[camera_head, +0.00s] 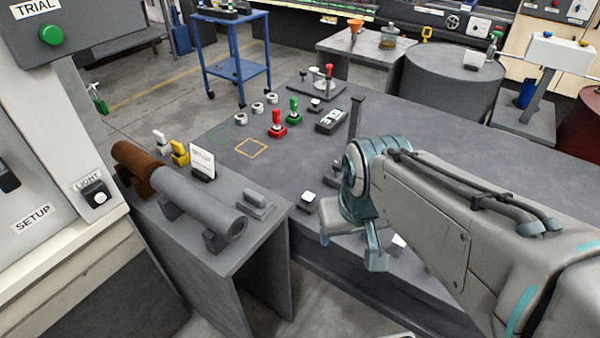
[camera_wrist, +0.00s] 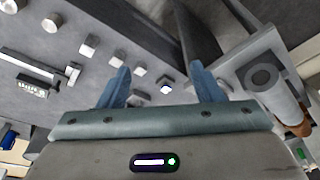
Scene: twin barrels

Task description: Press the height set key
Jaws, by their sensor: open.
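A small key with a pale cap on a dark base (camera_head: 309,200) sits near the front edge of the grey table. In the wrist view, a pale-capped key (camera_wrist: 166,87) shows between the finger lines, beyond the fingertips. More pale keys (camera_wrist: 117,58) run in a row to its left. Another pale key (camera_head: 397,243) shows partly behind my arm. I cannot read labels that tell which is the height set key. My gripper (camera_wrist: 161,78) is open and empty; in the head view it (camera_head: 349,237) hangs at the table's front edge, right of the dark-based key.
A lower grey bench (camera_head: 268,240) with a brown and grey cylinder (camera_head: 180,190) stands left. A dark upright post (camera_head: 356,117), a small display (camera_head: 332,120), and red (camera_head: 277,123) and green (camera_head: 294,111) handles stand farther back. The table's right part is mostly clear.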

